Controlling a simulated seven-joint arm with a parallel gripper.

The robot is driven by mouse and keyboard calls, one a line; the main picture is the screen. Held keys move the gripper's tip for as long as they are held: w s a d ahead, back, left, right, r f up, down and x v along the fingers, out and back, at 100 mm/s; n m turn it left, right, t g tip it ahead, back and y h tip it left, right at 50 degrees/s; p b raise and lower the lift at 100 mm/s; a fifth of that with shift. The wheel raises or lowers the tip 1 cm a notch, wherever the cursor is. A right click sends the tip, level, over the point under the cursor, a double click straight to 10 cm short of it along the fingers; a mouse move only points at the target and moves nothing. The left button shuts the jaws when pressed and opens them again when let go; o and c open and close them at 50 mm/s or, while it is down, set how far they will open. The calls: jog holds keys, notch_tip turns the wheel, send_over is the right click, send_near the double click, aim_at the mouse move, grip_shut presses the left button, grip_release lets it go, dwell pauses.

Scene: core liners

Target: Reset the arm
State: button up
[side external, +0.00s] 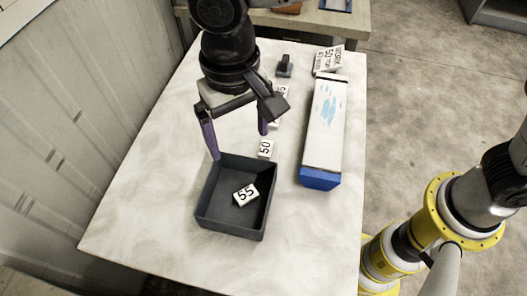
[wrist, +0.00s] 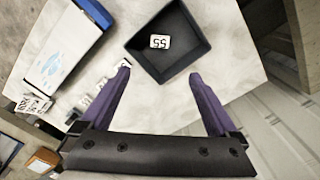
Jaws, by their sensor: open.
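My gripper (side external: 236,141) is above the white table, behind the dark tray in the side view. Its two purple fingers are spread wide with nothing between them. In the wrist view my gripper (wrist: 158,74) also shows open and empty, with the tray beyond its fingertips. The dark square tray (side external: 204,222) holds a white block marked 55 (side external: 246,194), lying tilted inside. The tray (wrist: 147,66) and the 55 block (wrist: 160,41) also show in the wrist view.
A block marked 50 (side external: 265,148) lies on the table (side external: 140,220) behind the tray. More blocks are partly hidden behind my gripper. A long white box with blue ends (side external: 324,120) lies to the right. Blocks with lettering (side external: 328,59) and a small dark object (side external: 284,66) are farther back.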

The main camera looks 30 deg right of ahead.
jog(key=w+d+r+m+t, duration=0.1)
jog(key=d+r, duration=0.3)
jog(key=d, duration=0.3)
jog(key=w+d+r+m+t+y, duration=0.1)
jog(key=d+r+m, duration=0.1)
jog(key=d+r, duration=0.35)
jog(key=d+r+m+t, duration=0.1)
jog(key=d+r, duration=0.2)
jog(key=d, duration=0.6)
jog(key=s+d+t, duration=0.2)
jog(key=s+d, duration=0.5)
jog(key=d, duration=0.3)
jog(key=s+d+f+n+h, duration=0.1)
jog(key=s+d+f+n, duration=0.3)
jog(key=s+f, duration=0.3)
jog(key=shift+s+f+t, duration=0.3)
jog(key=shift+s+f, duration=0.1)
jog(key=shift+s, duration=0.35)
